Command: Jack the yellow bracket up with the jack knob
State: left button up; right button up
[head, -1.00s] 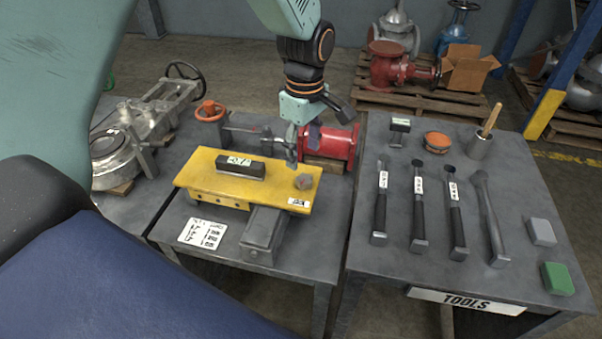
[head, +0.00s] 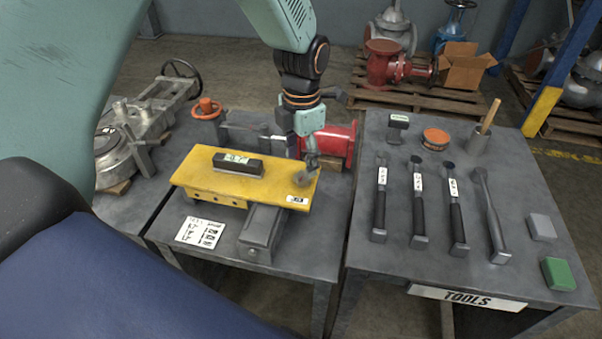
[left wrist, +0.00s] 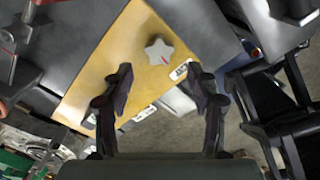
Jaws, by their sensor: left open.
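The yellow bracket (head: 200,176) lies as a flat plate on the left bench, with a grey block under its front right part. The grey star-shaped jack knob (head: 302,179) sits on the bracket's right end; it also shows in the left wrist view (left wrist: 158,51), with a small red mark. My left gripper (head: 308,166) is above the right end of the bracket, close over the knob. In the left wrist view its two fingers (left wrist: 160,73) are apart, with the knob ahead of them and nothing held.
A dark block with a pale display (head: 238,165) lies on the bracket. A red cylindrical part (head: 338,140) and a vise with an orange handwheel (head: 207,109) stand behind. A printed card (head: 200,232) lies in front. The tool bench (head: 350,225) is to the right.

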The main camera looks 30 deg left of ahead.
aim_at(301, 176)
pick_arm(q)
jog(key=shift+f+b, duration=0.55)
jog(key=shift+f, duration=1.85)
